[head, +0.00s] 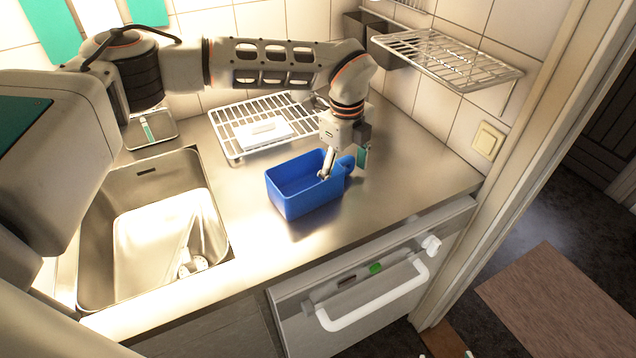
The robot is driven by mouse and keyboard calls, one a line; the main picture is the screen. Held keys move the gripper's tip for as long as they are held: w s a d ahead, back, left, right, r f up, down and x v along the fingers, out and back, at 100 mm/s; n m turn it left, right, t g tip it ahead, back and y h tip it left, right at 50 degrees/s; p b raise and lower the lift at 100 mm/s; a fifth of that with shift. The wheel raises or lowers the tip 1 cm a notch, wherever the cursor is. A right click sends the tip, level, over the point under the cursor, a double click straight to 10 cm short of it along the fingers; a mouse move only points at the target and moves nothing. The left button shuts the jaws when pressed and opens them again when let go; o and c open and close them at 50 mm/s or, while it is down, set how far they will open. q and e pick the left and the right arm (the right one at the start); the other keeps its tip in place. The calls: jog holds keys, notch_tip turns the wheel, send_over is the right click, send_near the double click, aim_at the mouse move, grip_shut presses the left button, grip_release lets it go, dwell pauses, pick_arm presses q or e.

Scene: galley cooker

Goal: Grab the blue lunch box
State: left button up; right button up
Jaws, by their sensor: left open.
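The blue lunch box (300,197) is an open-topped rectangular box standing on the steel counter, right of the sink. A rounded blue part juts from its right side. My left gripper (328,176) points down at the box's right end, with its fingers at the rim next to the rounded part. It is open. I cannot tell whether a finger touches the box wall. My right gripper is not in view.
A wire rack (232,148) with a white item (262,133) stands behind the box. A steel sink (218,240) lies left. A wall-mounted wire shelf (440,62) overhangs the back right. The counter (405,190) right of the box is clear.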

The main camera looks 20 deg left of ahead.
pick_arm(q)
jog(key=shift+f, duration=0.2)
grip_shut()
dwell(0.3)
jog(key=shift+r, duration=0.1)
